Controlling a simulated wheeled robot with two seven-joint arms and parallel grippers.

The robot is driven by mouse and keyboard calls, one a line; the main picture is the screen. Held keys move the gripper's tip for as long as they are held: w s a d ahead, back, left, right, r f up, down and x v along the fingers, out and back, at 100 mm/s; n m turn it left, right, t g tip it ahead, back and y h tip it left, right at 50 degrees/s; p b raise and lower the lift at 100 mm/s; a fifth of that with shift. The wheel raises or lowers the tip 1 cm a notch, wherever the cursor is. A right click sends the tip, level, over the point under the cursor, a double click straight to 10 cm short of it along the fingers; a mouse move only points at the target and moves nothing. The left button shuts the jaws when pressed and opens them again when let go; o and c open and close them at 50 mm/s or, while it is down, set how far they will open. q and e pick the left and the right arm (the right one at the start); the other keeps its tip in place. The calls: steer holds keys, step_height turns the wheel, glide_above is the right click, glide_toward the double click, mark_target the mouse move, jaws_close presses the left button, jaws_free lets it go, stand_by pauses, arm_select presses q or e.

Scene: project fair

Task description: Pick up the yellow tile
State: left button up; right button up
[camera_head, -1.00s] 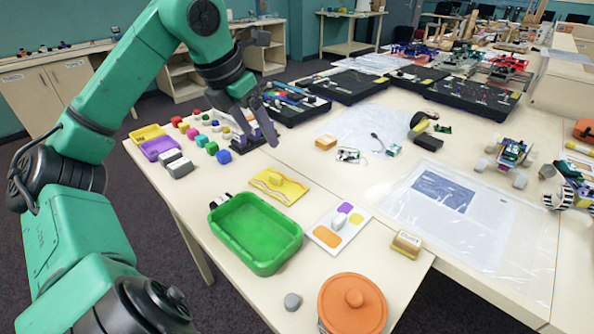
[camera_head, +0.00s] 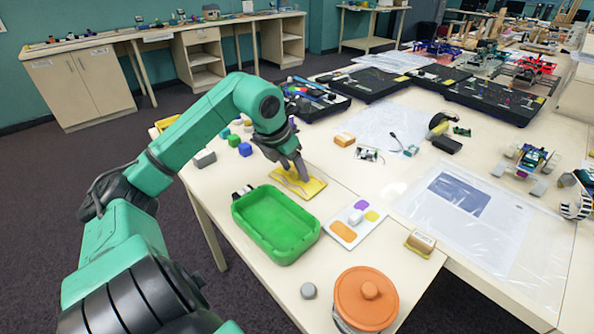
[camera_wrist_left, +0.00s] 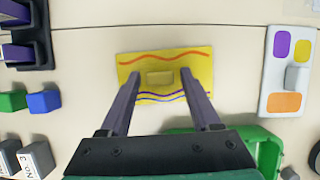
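The yellow tile (camera_head: 313,188) lies flat on the table just beyond the green tray (camera_head: 240,215). In the left wrist view the tile (camera_wrist_left: 191,79) shows a raised yellow block at its middle, an orange wavy line and dark wavy lines. My left gripper (camera_head: 293,174) is over the tile, pointing down. In the left wrist view its two fingers (camera_wrist_left: 160,74) are spread, one on each side of the raised block, with nothing between them that they grip. I cannot tell how far above the tile the fingertips are. My right gripper is not in view.
A white board with coloured patches (camera_head: 337,222) lies right of the tray. An orange lidded pot (camera_head: 366,297) stands at the front. Small coloured blocks, such as a blue one (camera_head: 245,149), stand left of the tile. A yellow-brown block (camera_head: 344,139) lies beyond it.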

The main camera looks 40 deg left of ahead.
arm_select(q)
jaws_close()
steer(key=shift+r, duration=0.1)
